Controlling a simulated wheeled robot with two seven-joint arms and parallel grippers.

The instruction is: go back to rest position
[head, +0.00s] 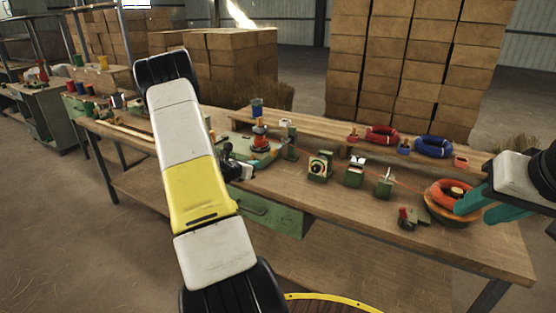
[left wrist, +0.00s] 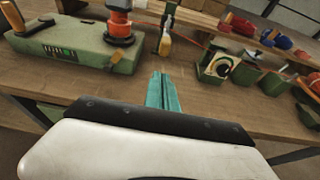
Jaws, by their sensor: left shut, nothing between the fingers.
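My left gripper (left wrist: 163,92) is shut and empty in the left wrist view, its teal fingers together above the wooden tabletop near the front edge. In the head view my left arm rises through the middle and hides part of the bench; its fingers cannot be made out there. My right gripper (head: 474,210) is at the right edge of the head view. Its teal fingers are spread apart, close to an orange coil (head: 450,193) on a round holder. Whether they touch the coil cannot be told.
The workbench (head: 330,205) carries a green winding machine (left wrist: 75,45) with an orange-red spool (left wrist: 118,20), a yellow bottle-like piece (left wrist: 165,42) and several small green guides. Red (head: 381,135) and blue (head: 433,147) coils lie on the back shelf. Cardboard boxes (head: 400,70) stand behind.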

